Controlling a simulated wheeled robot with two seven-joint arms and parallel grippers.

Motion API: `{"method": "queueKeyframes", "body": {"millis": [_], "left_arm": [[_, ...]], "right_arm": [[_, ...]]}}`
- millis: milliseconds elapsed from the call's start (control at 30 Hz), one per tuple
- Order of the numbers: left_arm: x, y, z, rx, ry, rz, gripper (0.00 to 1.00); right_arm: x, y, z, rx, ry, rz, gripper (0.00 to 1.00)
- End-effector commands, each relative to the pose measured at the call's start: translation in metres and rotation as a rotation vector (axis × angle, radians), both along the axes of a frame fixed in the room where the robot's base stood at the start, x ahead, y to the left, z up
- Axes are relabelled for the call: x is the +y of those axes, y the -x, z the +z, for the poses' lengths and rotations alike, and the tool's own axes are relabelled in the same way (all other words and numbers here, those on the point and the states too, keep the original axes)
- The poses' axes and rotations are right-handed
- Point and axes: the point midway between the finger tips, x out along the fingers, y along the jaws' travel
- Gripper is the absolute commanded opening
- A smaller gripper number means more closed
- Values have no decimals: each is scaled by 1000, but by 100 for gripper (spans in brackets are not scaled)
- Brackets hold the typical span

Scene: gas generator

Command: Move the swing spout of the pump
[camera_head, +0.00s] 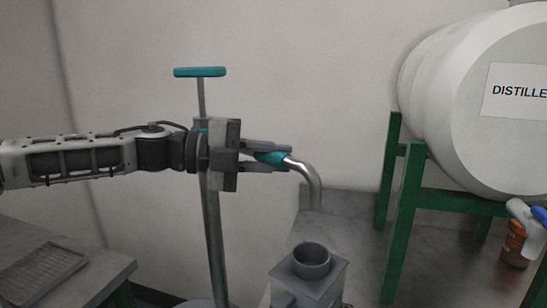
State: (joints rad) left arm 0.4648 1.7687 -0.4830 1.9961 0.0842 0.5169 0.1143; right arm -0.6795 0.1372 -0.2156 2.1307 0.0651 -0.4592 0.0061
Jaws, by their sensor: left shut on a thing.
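The pump (212,245) stands upright in the middle, with a grey vertical tube and a teal T-handle (200,72) on top. Its swing spout (309,176) is a silver pipe with a teal sleeve, pointing right and bending down at its end. My left gripper (282,158) comes in from the left in front of the pump tube and is shut on the teal sleeve of the spout. The gripper body hides the joint between spout and tube. My right gripper is out of view.
A grey square-topped container with a round open neck (311,262) stands below and near the spout's end. A white barrel (458,100) labelled "DISTILLE..." rests on a green frame (404,215) at right. A brown jar (514,246) sits beneath the barrel. A grey table with a tray (42,272) is at lower left.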

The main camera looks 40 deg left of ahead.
Motion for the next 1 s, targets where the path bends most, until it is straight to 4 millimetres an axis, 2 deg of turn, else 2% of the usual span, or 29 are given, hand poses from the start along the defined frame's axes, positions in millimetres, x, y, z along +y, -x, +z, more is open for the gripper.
{"method": "queueKeyframes", "body": {"millis": [133, 167, 200, 233, 733, 867, 1000], "left_arm": [[-2, 2, -2, 3, -2, -9, 0], [-2, 2, -2, 3, -2, -9, 23], [-2, 2, -2, 3, -2, -9, 35], [-2, 2, -2, 3, -2, -9, 40], [3, 4, -2, 0, -5, -3, 40], [16, 14, -2, -3, -8, 0, 40], [41, 36, 1, -4, -7, 4, 40]], "right_arm": [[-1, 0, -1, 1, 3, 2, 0], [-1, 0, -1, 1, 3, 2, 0], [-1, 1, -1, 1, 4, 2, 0], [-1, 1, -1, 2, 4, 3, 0], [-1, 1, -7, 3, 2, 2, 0], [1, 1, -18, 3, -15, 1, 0], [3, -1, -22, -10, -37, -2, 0]]}}
